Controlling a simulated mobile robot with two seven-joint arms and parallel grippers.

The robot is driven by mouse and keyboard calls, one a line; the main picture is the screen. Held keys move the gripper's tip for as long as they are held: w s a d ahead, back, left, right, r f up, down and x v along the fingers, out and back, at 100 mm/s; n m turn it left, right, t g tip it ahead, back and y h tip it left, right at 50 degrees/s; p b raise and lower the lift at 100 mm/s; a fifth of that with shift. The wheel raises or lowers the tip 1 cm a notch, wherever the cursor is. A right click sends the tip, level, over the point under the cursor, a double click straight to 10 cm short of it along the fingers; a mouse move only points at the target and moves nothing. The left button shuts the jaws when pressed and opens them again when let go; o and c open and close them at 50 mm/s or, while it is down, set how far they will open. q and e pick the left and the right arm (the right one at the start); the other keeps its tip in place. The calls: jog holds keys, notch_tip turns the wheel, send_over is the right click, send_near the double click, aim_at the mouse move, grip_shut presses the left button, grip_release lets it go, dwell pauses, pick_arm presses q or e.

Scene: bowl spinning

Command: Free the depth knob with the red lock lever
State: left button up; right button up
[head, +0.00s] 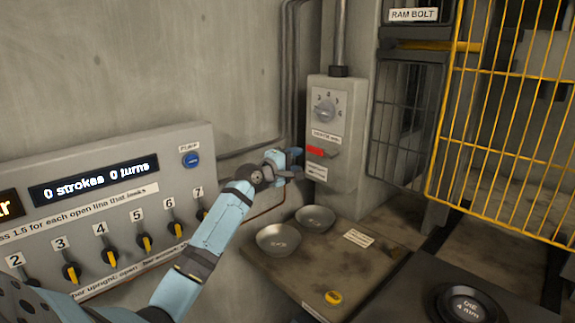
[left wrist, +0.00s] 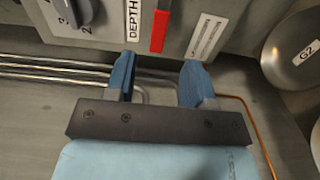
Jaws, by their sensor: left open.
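The grey depth box (head: 345,133) hangs on the wall in the head view. Its round numbered depth knob (head: 324,107) is near the top, and the red lock lever (head: 317,152) sits below it, pointing sideways. In the left wrist view the red lever (left wrist: 160,30) lies beyond the fingertips, between the DEPTH label (left wrist: 133,18) and another label; part of the knob (left wrist: 72,12) shows at the top left. My left gripper (head: 294,164) is open and empty just left of the box. Its two blue fingers (left wrist: 158,76) are apart, and nothing is between them. My right gripper is not in view.
Two metal bowls (head: 278,238) (head: 315,217) stand on the bench (head: 345,265) below the box. A panel (head: 105,190) with several yellow-tipped knobs is at left. A yellow mesh guard (head: 515,120) stands at right. Pipes (head: 290,75) run up the wall beside the box.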

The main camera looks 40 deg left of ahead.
pick_arm(q)
jog(key=shift+s+a, duration=0.1)
jog(key=shift+s, duration=1.5)
